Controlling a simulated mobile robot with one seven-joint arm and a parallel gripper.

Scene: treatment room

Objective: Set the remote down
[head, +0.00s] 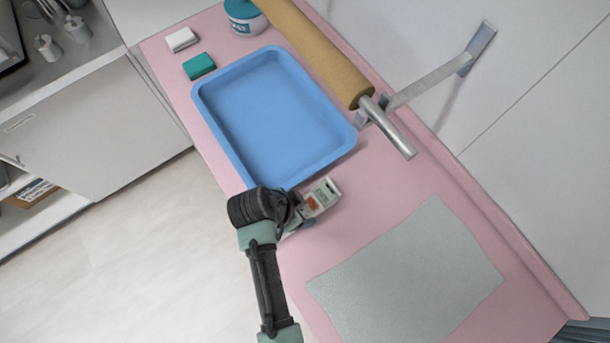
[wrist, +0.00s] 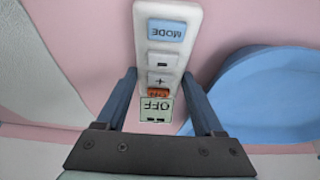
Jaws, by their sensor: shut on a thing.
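The remote (wrist: 163,45) is white with a blue MODE button, grey buttons, an orange button and a small display reading OFF. My gripper (wrist: 160,92) is shut on it, one finger on each side, in the wrist view. In the head view the remote (head: 323,195) juts out to the right of my gripper (head: 303,208), over the pink surface (head: 385,190) between the blue tray and the grey mat. I cannot tell whether the remote touches the surface. My wrist hides part of the gripper in the head view.
The blue tray (head: 349,147) lies just beyond the remote; the grey mat (head: 410,275) lies nearer, to the right. A brown roll (head: 325,55) on a metal bar runs along the wall side. A teal box (head: 199,66), a white block (head: 181,39) and a tub (head: 244,17) stand behind.

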